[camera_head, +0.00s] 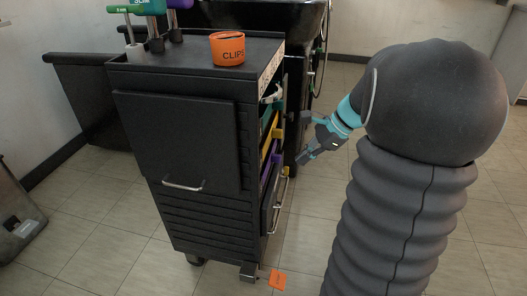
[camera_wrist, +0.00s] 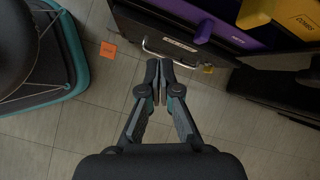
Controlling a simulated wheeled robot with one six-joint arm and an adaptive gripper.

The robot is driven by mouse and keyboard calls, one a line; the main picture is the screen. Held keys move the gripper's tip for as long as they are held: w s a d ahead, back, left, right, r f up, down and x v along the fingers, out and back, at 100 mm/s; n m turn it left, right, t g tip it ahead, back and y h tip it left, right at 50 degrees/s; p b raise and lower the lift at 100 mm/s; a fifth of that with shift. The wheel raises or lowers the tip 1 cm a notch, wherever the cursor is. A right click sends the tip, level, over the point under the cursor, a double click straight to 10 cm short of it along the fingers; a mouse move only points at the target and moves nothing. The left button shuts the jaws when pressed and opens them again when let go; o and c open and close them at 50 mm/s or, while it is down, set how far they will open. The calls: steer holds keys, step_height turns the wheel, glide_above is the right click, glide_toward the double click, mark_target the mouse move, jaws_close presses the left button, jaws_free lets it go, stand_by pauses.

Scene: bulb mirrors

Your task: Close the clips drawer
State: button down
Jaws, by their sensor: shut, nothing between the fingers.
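A black trolley (camera_head: 190,140) stands left of my arm. Several drawers stick out of its right side, showing a teal strip (camera_head: 268,118), a yellow part (camera_head: 278,133) and a purple part (camera_head: 266,172). A lower dark drawer (camera_head: 268,208) has a metal bar handle, which also shows in the wrist view (camera_wrist: 170,58) with a small unreadable label. I cannot tell which drawer is the clips drawer. My gripper (camera_head: 303,160) is shut and empty, right of the drawers. In the wrist view its fingertips (camera_wrist: 160,88) appear just below the handle; contact cannot be told.
An orange card (camera_head: 278,279) lies on the floor near a caster. A black basin (camera_head: 260,15) is behind the trolley.

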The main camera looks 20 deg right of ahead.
steer(key=w+d+f+m+t+y, duration=0.25)
steer(key=d+f+m, duration=0.25)
steer(key=d, duration=0.4)
steer(key=b, duration=0.2)
glide_toward(278, 174)
step_height(278, 174, down, 3)
steer(key=shift+g+h, duration=0.45)
steer(key=shift+w+a+f+b, duration=0.15)
steer(key=shift+w+a, duration=0.25)
steer(key=shift+a, duration=0.35)
steer(key=shift+w+a+b, duration=0.1)
steer(key=shift+w+a, duration=0.35)
steer(key=shift+a, duration=0.3)
steer(key=shift+w+a+f+b, duration=0.15)
steer(key=shift+w+a, duration=0.25)
steer(key=shift+a, duration=0.3)
steer(key=shift+r, duration=0.15)
